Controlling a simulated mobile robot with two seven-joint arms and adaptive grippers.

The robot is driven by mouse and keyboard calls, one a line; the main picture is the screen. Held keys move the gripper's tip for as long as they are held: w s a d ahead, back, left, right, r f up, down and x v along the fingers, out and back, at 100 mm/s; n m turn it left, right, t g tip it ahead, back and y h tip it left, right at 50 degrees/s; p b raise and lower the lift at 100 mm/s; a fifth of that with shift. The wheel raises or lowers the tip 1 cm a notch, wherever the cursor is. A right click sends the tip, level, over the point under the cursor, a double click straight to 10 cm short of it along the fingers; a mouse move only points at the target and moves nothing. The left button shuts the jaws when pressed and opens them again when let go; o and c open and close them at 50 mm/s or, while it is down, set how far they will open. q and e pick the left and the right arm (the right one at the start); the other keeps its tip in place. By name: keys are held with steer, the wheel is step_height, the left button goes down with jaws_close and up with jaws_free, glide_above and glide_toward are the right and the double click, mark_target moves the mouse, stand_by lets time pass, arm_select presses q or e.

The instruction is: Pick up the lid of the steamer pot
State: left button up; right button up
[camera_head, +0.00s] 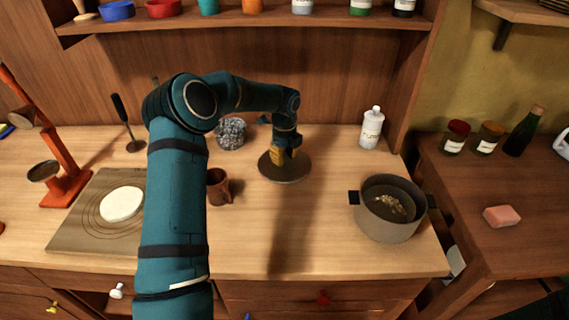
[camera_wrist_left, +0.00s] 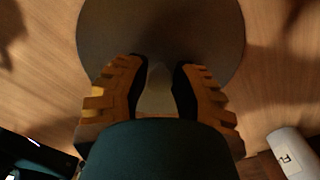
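The steamer pot's lid (camera_head: 284,172) is a dark round disc at the middle of the wooden counter. It fills the top of the left wrist view (camera_wrist_left: 160,25). The steamer pot (camera_head: 388,226) stands uncovered to its right, grey with dark side handles and pale food inside. My left gripper (camera_head: 284,155) is over the lid's centre, pointing down. In the wrist view its orange fingers (camera_wrist_left: 160,80) are on both sides of the lid's knob, the dark pads seemingly against it. The lid appears to rest on the counter; its underside is hidden. My right gripper is not seen.
A brown mug (camera_head: 218,187) stands left of the lid, and a speckled container (camera_head: 231,134) behind it. A white bottle (camera_head: 371,130) stands at the back right. A board (camera_head: 75,238) with a white disc lies at left. The counter in front of the lid is clear.

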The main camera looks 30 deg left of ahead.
arm_select(q)
jaws_close()
steer(key=shift+r, duration=0.15)
